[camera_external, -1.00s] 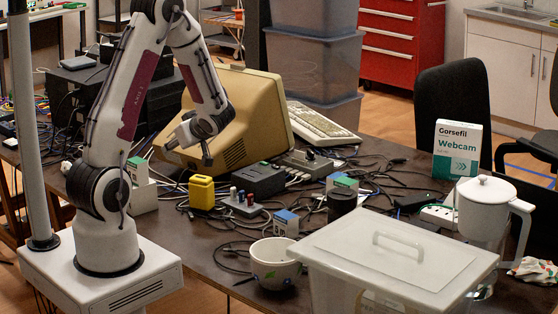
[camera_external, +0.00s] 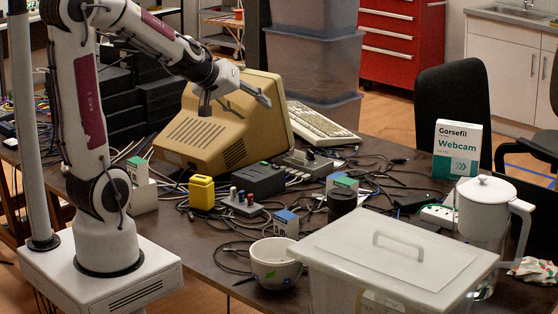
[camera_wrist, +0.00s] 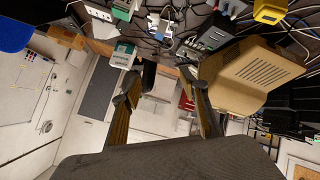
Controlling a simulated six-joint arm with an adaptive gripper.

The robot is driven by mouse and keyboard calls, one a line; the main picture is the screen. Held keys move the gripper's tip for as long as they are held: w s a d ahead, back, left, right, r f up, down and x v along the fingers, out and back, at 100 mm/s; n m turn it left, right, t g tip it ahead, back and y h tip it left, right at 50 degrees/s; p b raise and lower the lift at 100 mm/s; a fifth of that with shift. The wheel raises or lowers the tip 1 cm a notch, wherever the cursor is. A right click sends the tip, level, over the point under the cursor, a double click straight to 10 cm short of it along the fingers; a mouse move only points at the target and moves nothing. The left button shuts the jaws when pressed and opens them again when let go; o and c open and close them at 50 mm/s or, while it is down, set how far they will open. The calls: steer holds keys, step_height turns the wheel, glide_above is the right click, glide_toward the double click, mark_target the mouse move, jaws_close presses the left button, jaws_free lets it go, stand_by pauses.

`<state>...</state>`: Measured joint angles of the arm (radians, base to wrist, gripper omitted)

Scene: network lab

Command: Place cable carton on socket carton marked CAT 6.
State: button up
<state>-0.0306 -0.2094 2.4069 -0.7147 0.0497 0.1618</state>
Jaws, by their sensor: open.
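Several small white cartons with coloured tops stand on the dark table. Lettering is too small to read, so I cannot tell which is the cable carton or the CAT 6 socket carton. My gripper (camera_external: 236,102) is open and empty, raised in front of the beige monitor and apart from the cartons.
The beige monitor (camera_external: 222,128) stands close behind my gripper. A yellow block (camera_external: 201,192), a black device (camera_external: 259,180) and loose cables clutter the table.

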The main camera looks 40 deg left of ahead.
steer(key=s+d+r+m+g+h, duration=0.15)
steer(key=s+d+m, duration=0.25)
steer(key=s, duration=0.7)
steer(key=s+a+f+m+g+y, duration=0.1)
steer(key=s+a+f+m+g, duration=0.1)
steer(key=s, duration=1)
steer(key=shift+s+a+m+g+y, duration=0.3)
steer(key=shift+s+a+g+y, duration=0.05)
steer(key=shift+a+g, duration=0.35)
